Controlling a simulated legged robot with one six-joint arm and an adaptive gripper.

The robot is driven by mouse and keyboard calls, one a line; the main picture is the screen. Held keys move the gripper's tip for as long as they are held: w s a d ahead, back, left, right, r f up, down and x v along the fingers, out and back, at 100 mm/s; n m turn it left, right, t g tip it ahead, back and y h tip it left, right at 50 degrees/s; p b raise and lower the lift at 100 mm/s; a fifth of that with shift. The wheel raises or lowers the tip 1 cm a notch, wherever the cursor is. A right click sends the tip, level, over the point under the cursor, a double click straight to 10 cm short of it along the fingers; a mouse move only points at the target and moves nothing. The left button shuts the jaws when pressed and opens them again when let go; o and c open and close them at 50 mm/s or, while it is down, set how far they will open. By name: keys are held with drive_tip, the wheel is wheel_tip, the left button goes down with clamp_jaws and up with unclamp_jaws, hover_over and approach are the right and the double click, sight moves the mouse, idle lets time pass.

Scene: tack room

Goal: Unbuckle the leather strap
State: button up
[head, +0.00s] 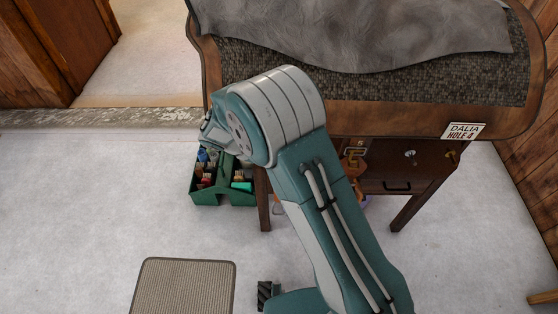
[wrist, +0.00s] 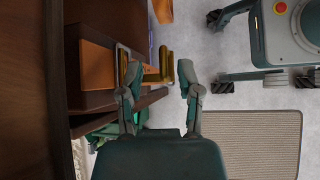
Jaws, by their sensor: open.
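A tan leather strap (head: 349,167) hangs with a brass buckle (head: 354,153) on the front of the dark wooden stand, just right of my arm in the head view. In the wrist view a brass buckle (wrist: 151,74) shows beyond and between my fingertips, with a tan-brown piece that may be the strap (wrist: 97,66) to its left. My gripper (wrist: 158,76) is open, with one finger on each side of the buckle's line of sight. I cannot tell whether a finger touches it. In the head view my arm hides the gripper.
The wooden stand (head: 425,181) carries a grey cloth (head: 350,32) and a sign reading "DALIA HOLE 4" (head: 464,131). A green caddy (head: 222,197) of bottles and brushes stands on the floor at left. A woven mat (head: 186,285) lies in front; the pale floor around is mostly clear.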

drive_tip(key=w+v, duration=0.1)
drive_tip(key=v, duration=0.8)
drive_tip(key=shift+s+r, duration=0.35)
drive_tip(key=shift+s, duration=0.2)
drive_tip(key=s+d+r+m+y, duration=0.3)
drive_tip(key=d+r+m, duration=0.1)
drive_tip(key=d+r, duration=0.3)
drive_tip(key=s+d+r+m+y, duration=0.2)
drive_tip(key=s+d+r+m, duration=0.2)
drive_tip(key=d+r, duration=0.3)
drive_tip(key=s+d+r+m+t+y, duration=0.2)
drive_tip(key=s+d+m, duration=0.2)
drive_tip(key=s, duration=0.3)
drive_tip(key=s+d+r+m+t+y, duration=0.2)
drive_tip(key=s+d+m, duration=0.2)
drive_tip(key=s, duration=0.3)
drive_tip(key=shift+s+d+m, duration=0.3)
drive_tip(key=shift+s+m, duration=0.1)
